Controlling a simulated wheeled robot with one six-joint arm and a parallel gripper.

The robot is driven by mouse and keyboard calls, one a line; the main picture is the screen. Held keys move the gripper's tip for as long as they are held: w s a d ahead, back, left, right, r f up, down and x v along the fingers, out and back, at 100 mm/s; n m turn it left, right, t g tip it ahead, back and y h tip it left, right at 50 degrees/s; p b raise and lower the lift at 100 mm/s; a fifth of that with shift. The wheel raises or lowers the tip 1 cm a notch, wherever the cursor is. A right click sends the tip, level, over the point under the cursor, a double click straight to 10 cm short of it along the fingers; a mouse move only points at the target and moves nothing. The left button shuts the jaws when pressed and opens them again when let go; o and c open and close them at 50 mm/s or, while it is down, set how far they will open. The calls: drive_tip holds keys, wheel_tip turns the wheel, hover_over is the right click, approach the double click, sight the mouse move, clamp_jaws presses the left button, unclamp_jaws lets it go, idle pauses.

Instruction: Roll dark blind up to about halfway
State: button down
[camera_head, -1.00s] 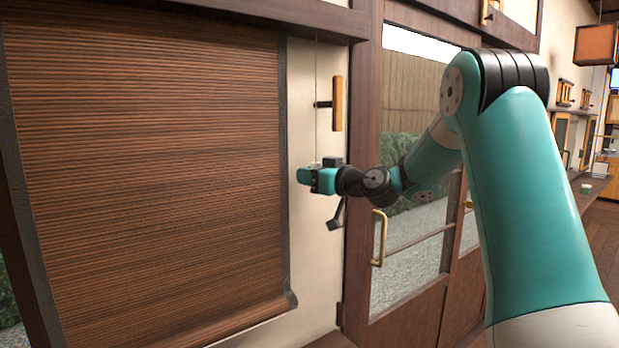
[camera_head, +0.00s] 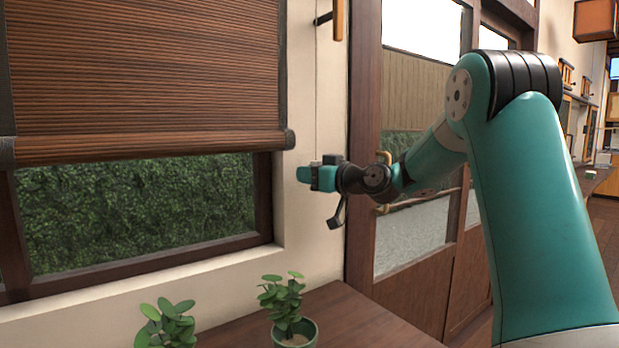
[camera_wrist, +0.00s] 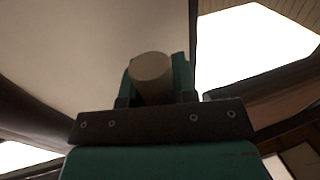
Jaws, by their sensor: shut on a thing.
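The dark brown slatted blind (camera_head: 150,70) hangs over the upper part of the window in the head view. Its bottom roll (camera_head: 150,146) is level, with bare window glass below it. A thin pull cord (camera_head: 316,90) runs down the pale wall to the right of the blind. My gripper (camera_head: 312,175) is on that cord line, right of and a little below the bottom roll. In the wrist view my gripper (camera_wrist: 158,82) is shut on a pale round cord knob (camera_wrist: 152,70) between its fingers.
A wooden cleat (camera_head: 338,18) is on the wall above my gripper. Two potted plants (camera_head: 293,336) stand on a wooden surface (camera_head: 350,318) below the window. A glazed wooden door (camera_head: 425,205) is to the right, behind my arm.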

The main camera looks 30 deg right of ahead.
drive_tip(key=shift+f+b, duration=0.3)
drive_tip(key=shift+f, duration=0.4)
drive_tip(key=c, duration=0.9)
unclamp_jaws()
drive_tip(key=shift+r, duration=0.1)
drive_tip(key=shift+s, duration=0.1)
drive_tip(key=b+v, duration=0.3)
drive_tip(key=v, duration=1.4)
drive_tip(key=shift+s, duration=0.15)
drive_tip(key=shift+d, duration=0.1)
